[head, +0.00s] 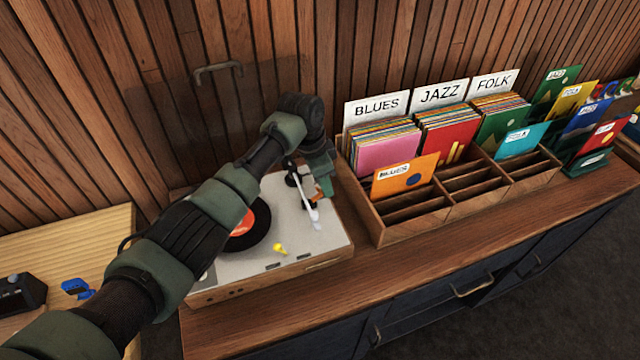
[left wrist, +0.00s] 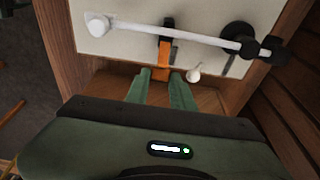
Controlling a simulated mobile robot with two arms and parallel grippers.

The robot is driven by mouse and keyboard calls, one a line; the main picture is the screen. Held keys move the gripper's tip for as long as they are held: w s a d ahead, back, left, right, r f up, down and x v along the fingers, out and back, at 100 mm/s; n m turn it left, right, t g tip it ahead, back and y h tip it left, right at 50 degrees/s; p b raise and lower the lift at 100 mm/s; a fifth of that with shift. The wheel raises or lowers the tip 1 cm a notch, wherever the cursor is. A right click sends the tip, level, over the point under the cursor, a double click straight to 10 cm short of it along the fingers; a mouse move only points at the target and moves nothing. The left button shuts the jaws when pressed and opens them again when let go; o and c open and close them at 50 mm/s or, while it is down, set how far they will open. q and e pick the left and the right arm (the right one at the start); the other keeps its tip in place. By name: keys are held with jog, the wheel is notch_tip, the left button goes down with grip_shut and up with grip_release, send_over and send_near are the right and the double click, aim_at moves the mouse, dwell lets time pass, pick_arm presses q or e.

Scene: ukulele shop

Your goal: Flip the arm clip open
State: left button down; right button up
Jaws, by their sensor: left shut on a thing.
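The turntable (head: 330,238) stands on the wooden counter with a black record (head: 250,228) on it. Its white tonearm (left wrist: 200,36) lies across the wrist view, with a pale headshell at the left end and a dark pivot at the right. The orange arm clip (left wrist: 166,56) is beside the tonearm, near the deck's edge. My left gripper (left wrist: 162,76) has its two green fingertips around the clip's near end and is shut on it. In the head view the gripper (head: 323,184) is at the deck's right side and hides most of the clip. My right gripper is out of view.
A clear dust cover (head: 270,95) stands raised behind the deck. A yellow piece (head: 280,249) sits on the deck's front. A wooden record crate (head: 385,232) with sleeves stands close to the right. A lighter table (head: 70,238) is at the left.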

pick_arm(q)
jog(key=shift+d+f+y+b, duration=0.15)
jog(key=shift+d+y+b, duration=0.1)
jog(key=shift+y+b, duration=0.15)
dwell(0.3)
jog(key=c, duration=1.2)
grip_release()
jog(key=shift+w, duration=0.1)
jog(key=r, duration=0.2)
jog(key=r+b, duration=0.1)
jog(key=r, duration=0.4)
jog(key=shift+a+r, duration=0.3)
jog(key=shift+a, duration=0.05)
jog(key=shift+r, duration=0.1)
